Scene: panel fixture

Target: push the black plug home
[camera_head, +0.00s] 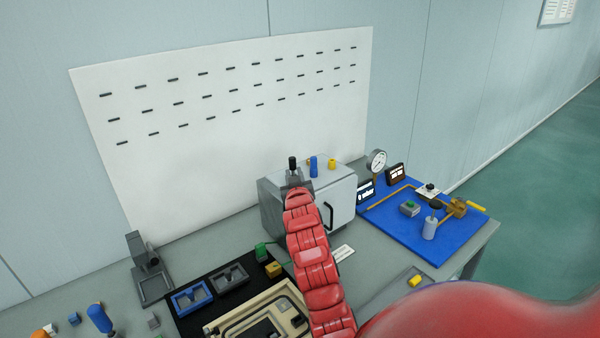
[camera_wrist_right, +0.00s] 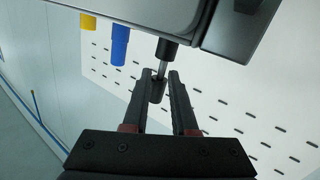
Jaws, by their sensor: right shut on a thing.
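The black plug (camera_head: 292,163) stands at the left end of a row on top of the grey cabinet (camera_head: 343,204). In the right wrist view the scene is turned over, and the plug shows a dark collar (camera_wrist_right: 166,50) at the cabinet, a bare grey shaft and a dark knob (camera_wrist_right: 156,91). My right gripper (camera_head: 297,183) is at the plug in the head view. In the right wrist view my right gripper (camera_wrist_right: 158,80) has its fingers on both sides of the knob, shut on the plug. My left gripper is not in view.
A blue plug (camera_head: 314,166) and a yellow plug (camera_head: 332,163) stand beside the black one. A white slotted panel (camera_head: 230,130) rises behind. A blue board (camera_head: 432,248) with a gauge (camera_head: 377,161) lies right. A black mat (camera_head: 205,310) with trays lies in front.

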